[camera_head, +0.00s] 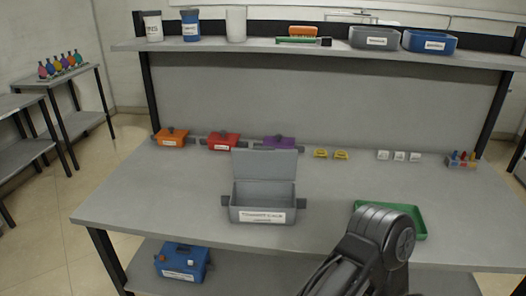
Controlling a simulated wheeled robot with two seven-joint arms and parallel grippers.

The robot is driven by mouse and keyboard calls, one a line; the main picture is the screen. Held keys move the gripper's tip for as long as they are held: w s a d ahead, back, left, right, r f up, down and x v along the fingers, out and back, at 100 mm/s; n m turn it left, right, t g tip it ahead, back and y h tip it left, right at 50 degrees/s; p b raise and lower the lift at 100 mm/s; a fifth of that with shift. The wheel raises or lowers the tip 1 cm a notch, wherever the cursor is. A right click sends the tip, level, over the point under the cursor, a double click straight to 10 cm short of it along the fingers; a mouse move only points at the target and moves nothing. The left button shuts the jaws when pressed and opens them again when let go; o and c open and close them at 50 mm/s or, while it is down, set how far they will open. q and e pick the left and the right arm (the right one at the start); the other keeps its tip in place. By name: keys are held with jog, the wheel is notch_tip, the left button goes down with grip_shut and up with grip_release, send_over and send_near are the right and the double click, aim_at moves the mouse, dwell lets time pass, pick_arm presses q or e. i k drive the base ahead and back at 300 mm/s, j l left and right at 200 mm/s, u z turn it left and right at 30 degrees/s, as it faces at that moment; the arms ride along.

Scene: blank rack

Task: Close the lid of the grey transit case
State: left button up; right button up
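The grey transit case (264,202) stands on the bench near its front edge, left of centre. Its lid (268,163) is raised upright at the back, and the inside of the case is visible. A white label is on its front, and a dark handle is at each side. An arm of mine reaches in from the bottom edge, right of the case and apart from it. No fingertips show in this view, so neither gripper can be seen.
A green tray (421,228) lies right of the case, partly hidden by my arm. Orange (171,141), red (222,143) and purple (279,144) boxes stand behind the case. Bins sit on the upper shelf (200,45). The bench left of the case is clear.

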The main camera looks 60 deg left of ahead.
aim_at(260, 162)
jog(key=u, duration=2.35)
jog(key=i+l, duration=0.15)
jog(key=i, duration=0.15)
jog(key=i+l, duration=0.1)
jog(key=i, duration=0.2)
jog(key=k+j, duration=0.15)
jog(key=j, duration=0.15)
